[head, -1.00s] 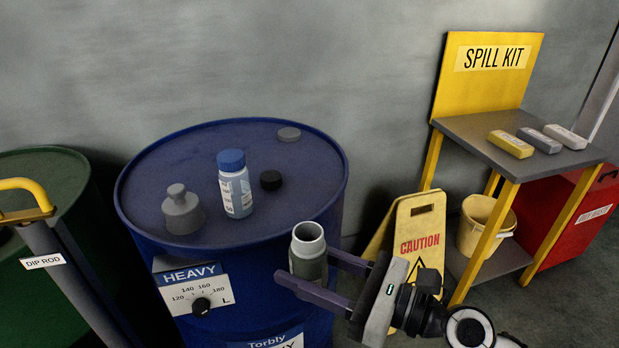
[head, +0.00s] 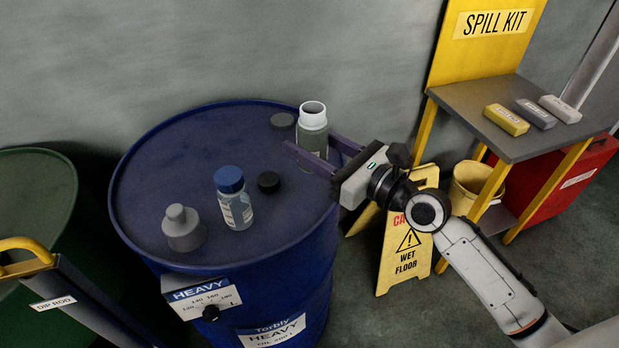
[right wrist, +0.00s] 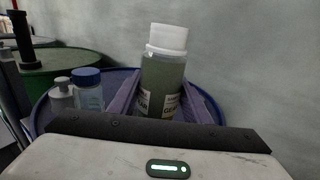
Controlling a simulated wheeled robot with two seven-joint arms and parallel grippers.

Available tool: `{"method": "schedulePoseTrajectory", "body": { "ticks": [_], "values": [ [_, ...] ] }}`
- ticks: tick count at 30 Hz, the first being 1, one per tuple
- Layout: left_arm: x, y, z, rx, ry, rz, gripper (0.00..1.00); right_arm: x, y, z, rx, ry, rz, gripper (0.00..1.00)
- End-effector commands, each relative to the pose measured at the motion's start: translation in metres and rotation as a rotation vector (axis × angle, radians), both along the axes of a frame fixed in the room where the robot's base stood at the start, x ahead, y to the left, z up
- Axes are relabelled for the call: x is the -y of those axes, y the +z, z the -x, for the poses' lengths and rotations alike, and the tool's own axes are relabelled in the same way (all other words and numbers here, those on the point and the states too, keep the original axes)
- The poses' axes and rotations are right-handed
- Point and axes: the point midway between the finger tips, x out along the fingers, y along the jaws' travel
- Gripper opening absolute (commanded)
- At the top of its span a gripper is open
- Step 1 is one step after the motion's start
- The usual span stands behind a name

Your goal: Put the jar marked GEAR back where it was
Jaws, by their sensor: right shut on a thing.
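The jar marked GEAR (head: 312,136) has a greenish body and a white, open neck. It is upright over the far right part of the blue drum's top (head: 170,165). My right gripper (head: 312,160) is shut on it, with one finger on each side. In the right wrist view the jar (right wrist: 160,85) stands between the fingers, with part of its label showing. I cannot tell whether its base touches the drum top. My left gripper is not in view.
A blue-capped bottle (head: 234,200), a grey weight-shaped object (head: 183,230), a black cap (head: 268,182) and a grey disc (head: 283,121) are on the drum top. A wet-floor sign (head: 407,245) and spill-kit stand (head: 500,100) are to the right.

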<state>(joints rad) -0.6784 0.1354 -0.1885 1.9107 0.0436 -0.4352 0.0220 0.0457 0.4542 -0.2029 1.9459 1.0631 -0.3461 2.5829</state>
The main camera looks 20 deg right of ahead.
Motion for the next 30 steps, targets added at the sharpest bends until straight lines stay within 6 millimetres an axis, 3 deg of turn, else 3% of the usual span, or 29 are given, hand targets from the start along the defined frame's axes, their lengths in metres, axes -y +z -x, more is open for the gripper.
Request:
{"method": "schedulePoseTrajectory", "body": {
  "ticks": [6,17,18,26,30],
  "values": [
    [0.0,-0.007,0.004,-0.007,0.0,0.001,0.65,0.001,-0.028,0.0,-0.002,-0.001,0.004,0.11],
    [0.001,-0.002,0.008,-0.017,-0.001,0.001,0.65,0.001,-0.049,-0.001,-0.001,-0.003,0.001,0.11],
    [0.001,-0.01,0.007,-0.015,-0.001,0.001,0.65,0.001,-0.057,0.0,0.0,-0.002,0.0,0.11],
    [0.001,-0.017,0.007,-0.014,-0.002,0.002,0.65,0.001,-0.065,-0.001,0.002,-0.002,0.001,0.11],
    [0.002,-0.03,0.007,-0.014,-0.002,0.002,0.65,0.001,-0.079,0.0,0.0,-0.002,0.0,0.11]
  ]
}}
